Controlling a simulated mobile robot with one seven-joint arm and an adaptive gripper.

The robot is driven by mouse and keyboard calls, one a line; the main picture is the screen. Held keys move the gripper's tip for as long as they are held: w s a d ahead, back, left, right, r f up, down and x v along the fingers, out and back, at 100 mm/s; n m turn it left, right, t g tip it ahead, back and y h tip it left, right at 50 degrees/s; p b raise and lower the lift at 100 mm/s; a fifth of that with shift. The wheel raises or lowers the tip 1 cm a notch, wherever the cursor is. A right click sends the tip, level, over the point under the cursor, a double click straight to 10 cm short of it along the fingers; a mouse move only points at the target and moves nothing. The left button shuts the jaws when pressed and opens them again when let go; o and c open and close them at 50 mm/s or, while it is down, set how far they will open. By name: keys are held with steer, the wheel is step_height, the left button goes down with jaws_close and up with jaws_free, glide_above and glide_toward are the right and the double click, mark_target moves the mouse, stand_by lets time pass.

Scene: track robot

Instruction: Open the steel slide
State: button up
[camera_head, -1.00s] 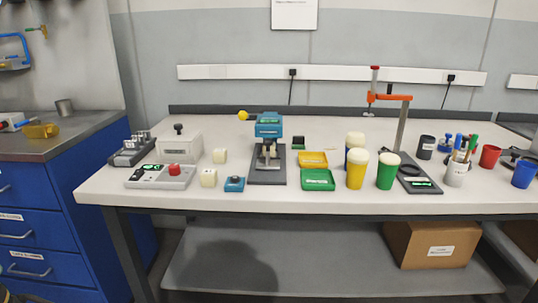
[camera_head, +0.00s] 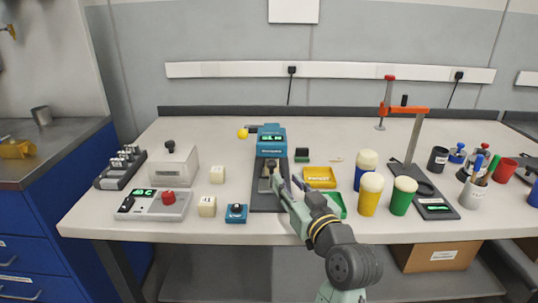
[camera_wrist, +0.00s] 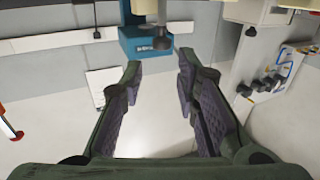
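A teal device with a green-lit display (camera_head: 271,138) stands at the back of a dark base plate (camera_head: 266,202) in the head view. A steel part (camera_head: 265,180) sits in front of it on the plate; I take it for the steel slide, but its state is unclear. My gripper (camera_head: 285,187) is just right of this part, partly covering it. In the wrist view my gripper (camera_wrist: 158,62) has its two fingers apart, with nothing between them. The teal device (camera_wrist: 140,46) and a grey rounded end (camera_wrist: 157,40) lie beyond the fingertips. Contact with steel cannot be told.
A green tray (camera_head: 337,206) is partly behind my arm, with a yellow tray (camera_head: 319,177) beyond. Yellow (camera_head: 370,197) and green (camera_head: 403,198) white-topped cups stand right. A small blue box (camera_head: 236,213) and cream blocks (camera_head: 207,206) stand left. The bench front is mostly clear.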

mark_target(274, 165)
steer(key=p+x, duration=0.2)
steer(key=x, duration=0.8)
steer(key=shift+a+r, duration=0.1)
steer(key=shift+a, duration=0.05)
jaws_close()
stand_by(0.4)
